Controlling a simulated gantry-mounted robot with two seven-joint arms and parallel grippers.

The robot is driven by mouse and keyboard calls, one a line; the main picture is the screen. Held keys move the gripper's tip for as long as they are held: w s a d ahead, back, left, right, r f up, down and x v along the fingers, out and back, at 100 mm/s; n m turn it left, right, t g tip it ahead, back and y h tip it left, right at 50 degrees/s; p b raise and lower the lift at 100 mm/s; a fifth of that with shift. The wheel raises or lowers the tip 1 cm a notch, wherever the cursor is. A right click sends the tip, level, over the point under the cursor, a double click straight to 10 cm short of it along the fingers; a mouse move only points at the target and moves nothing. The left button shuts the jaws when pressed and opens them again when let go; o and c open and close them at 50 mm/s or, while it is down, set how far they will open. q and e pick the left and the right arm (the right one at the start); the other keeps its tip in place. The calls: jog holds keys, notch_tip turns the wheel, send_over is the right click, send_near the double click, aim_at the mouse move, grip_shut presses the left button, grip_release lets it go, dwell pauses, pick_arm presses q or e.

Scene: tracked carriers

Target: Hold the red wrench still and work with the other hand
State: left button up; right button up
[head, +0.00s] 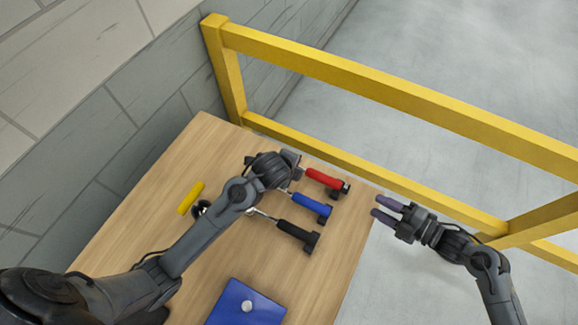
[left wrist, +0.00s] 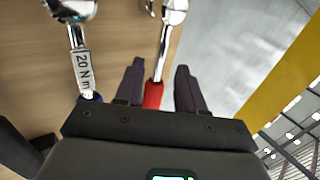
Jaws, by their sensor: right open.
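The red wrench (head: 323,178) lies on the wooden table near its far edge, its red handle pointing right. In the left wrist view, the red handle (left wrist: 153,95) and its shiny shaft run between the two dark fingers of my left gripper (left wrist: 160,65). These fingers are apart, with a visible gap between the handle and the right finger. In the head view, the left fingertips are hidden by the arm and wrist. My right gripper (head: 379,206) is open and empty, beyond the table's right edge.
A blue-handled wrench (head: 311,207) and a black-handled wrench (head: 297,236) lie beside the red one. A yellow object (head: 190,198) lies at the left. A blue item (head: 240,304) with a round knob lies at the front. A yellow railing (head: 400,92) stands behind the table.

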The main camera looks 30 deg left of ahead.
pick_arm(q)
jog(key=shift+x, duration=2.55)
jog(key=shift+c, duration=0.5)
grip_shut()
pick_arm(e)
jog(key=shift+o, duration=0.2)
